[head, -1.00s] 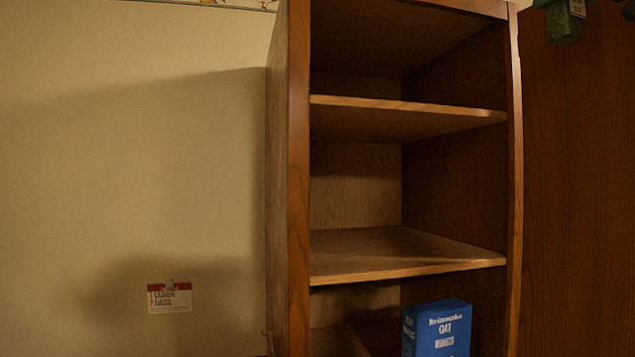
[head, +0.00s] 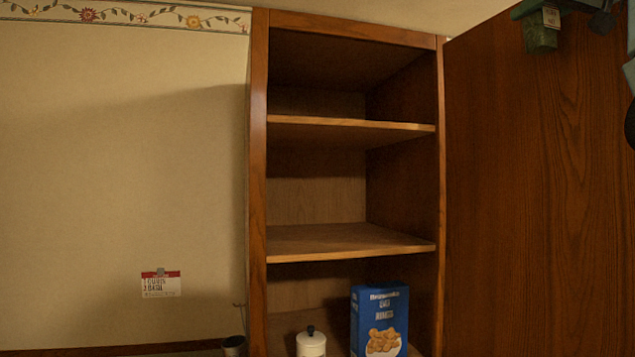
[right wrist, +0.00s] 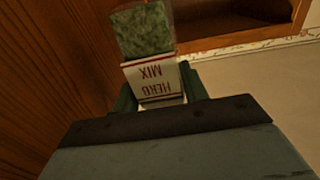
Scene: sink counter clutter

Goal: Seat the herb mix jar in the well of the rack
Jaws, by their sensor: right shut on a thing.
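The herb mix jar (right wrist: 143,32) has green contents and a white label reading "HERB MIX", upside down in the right wrist view. My right gripper (right wrist: 157,92) is shut on it, with green fingers on both sides of the label. In the head view, the jar (head: 541,37) hangs at the top right corner, in front of the wooden door, with my right gripper (head: 555,8) cut off by the top edge. The rack and its well are not in view. My left gripper is not in view.
An open wooden cabinet (head: 258,190) has bare upper shelves (head: 345,240). A blue food box (head: 379,305) and a white canister with a black knob (head: 311,343) stand low inside. The cabinet door (head: 540,200) fills the right. A dark cup (head: 233,346) shows at the bottom.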

